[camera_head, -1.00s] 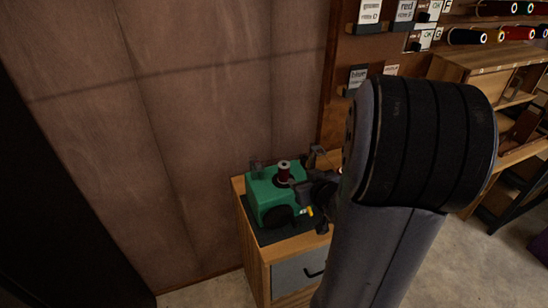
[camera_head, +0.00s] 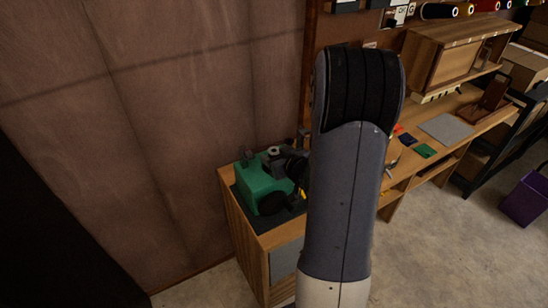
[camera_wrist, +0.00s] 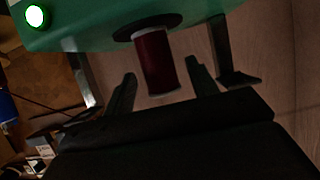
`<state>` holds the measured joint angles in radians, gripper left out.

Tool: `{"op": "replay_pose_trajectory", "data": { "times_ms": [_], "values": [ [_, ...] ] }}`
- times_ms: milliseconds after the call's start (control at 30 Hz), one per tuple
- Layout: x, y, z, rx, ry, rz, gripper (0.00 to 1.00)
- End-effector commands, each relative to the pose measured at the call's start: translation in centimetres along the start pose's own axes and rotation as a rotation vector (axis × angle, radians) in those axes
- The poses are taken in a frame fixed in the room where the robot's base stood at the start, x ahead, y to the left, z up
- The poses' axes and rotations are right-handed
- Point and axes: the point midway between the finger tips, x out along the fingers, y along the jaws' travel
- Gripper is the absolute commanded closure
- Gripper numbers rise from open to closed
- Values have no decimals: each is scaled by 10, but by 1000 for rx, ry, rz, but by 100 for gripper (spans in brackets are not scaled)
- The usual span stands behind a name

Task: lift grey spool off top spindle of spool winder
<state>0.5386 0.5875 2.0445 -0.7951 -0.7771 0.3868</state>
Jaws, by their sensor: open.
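The green spool winder (camera_head: 258,180) stands on a dark mat on a small wooden cabinet. In the wrist view its green body (camera_wrist: 85,22) fills the top. A spool (camera_wrist: 157,62) stands out from the dark round base on the winder; its winding looks dark red with pale ends, not grey. My gripper (camera_wrist: 160,72) is open, one finger on each side of the spool with gaps visible. In the head view my gripper (camera_head: 284,163) is at the winder's top, partly hidden by my arm, and only the spool's pale top (camera_head: 273,150) shows.
The wooden cabinet (camera_head: 240,222) stands against the brown panelled wall (camera_head: 200,100). To the right is a workbench with a wooden shelf unit (camera_head: 440,62) and coloured pieces. A purple bin (camera_head: 525,198) stands on open floor.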

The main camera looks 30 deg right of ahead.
Motion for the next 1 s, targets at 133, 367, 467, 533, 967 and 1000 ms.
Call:
{"op": "replay_pose_trajectory", "data": {
  "times_ms": [133,367,467,533,967,1000],
  "values": [
    [19,-2,-1,-1,-2,-2,45],
    [30,-2,0,0,0,0,45],
    [30,-2,0,0,0,0,45],
    [30,-2,0,0,0,0,46],
    [30,-1,0,0,0,0,81],
    [30,-1,0,0,0,0,84]
  ]
}}
